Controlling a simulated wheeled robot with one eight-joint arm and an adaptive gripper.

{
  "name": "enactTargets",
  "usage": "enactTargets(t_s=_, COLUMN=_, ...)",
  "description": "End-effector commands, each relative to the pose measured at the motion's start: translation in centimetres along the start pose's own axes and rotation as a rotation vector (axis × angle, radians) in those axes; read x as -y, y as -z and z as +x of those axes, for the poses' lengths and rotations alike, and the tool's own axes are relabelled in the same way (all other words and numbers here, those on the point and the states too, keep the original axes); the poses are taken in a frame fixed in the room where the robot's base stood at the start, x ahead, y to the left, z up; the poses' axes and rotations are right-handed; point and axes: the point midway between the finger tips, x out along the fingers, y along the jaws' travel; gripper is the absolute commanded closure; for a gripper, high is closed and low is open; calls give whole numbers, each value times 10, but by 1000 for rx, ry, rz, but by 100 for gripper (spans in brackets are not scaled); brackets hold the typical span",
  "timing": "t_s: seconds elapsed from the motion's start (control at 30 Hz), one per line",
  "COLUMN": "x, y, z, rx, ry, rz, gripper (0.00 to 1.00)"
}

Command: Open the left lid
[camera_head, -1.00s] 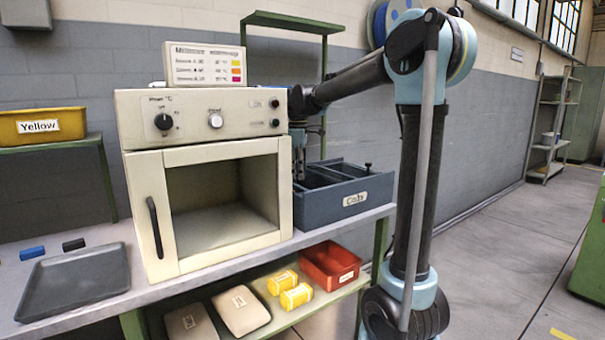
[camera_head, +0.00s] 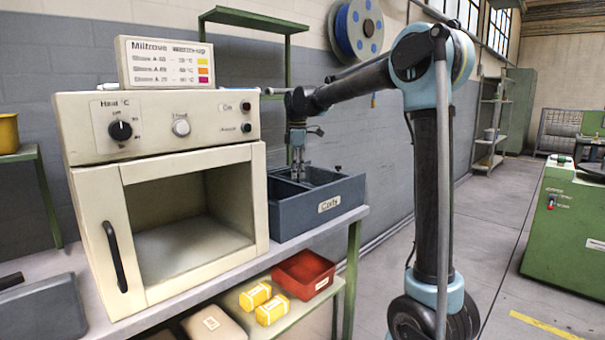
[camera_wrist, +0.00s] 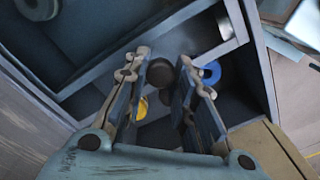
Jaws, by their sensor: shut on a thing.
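The dark blue-grey box (camera_head: 290,216) labelled "Coils" stands on the bench right of the oven. My gripper (camera_head: 298,176) points down over the left part of this box. In the wrist view my gripper (camera_wrist: 184,82) has its fingers on both sides of a dark round knob (camera_wrist: 186,70), closed on it. The lid under this knob is hard to make out. An open compartment shows blue, white and yellow coils (camera_wrist: 211,73) beyond the fingers. Another knob (camera_head: 338,168) shows at the box's right; a knob (camera_wrist: 38,8) on a flat lid shows top left in the wrist view.
A green shelf frame (camera_head: 250,18) rises behind. A red bin (camera_head: 303,274) and yellow items are on the lower shelf.

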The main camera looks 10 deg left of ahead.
Motion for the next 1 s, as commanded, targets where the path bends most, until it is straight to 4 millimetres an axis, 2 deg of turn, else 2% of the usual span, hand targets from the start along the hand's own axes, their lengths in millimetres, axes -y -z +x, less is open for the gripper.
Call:
enactTargets(t_s=0.33, x=0, y=3, z=0, rx=-1, ry=-1, rz=-3, gripper=100)
enactTargets(t_s=0.37, x=0, y=3, z=0, rx=-1, ry=-1, rz=-3, gripper=69)
enactTargets(t_s=0.43, x=1, y=4, z=0, rx=-1, ry=-1, rz=-4, gripper=54)
enactTargets(t_s=0.8, x=1, y=4, z=-2, rx=0, ry=0, rz=-5, gripper=54)
enactTargets(t_s=1.0, x=1, y=4, z=-22, rx=0, ry=0, rz=-5, gripper=54)
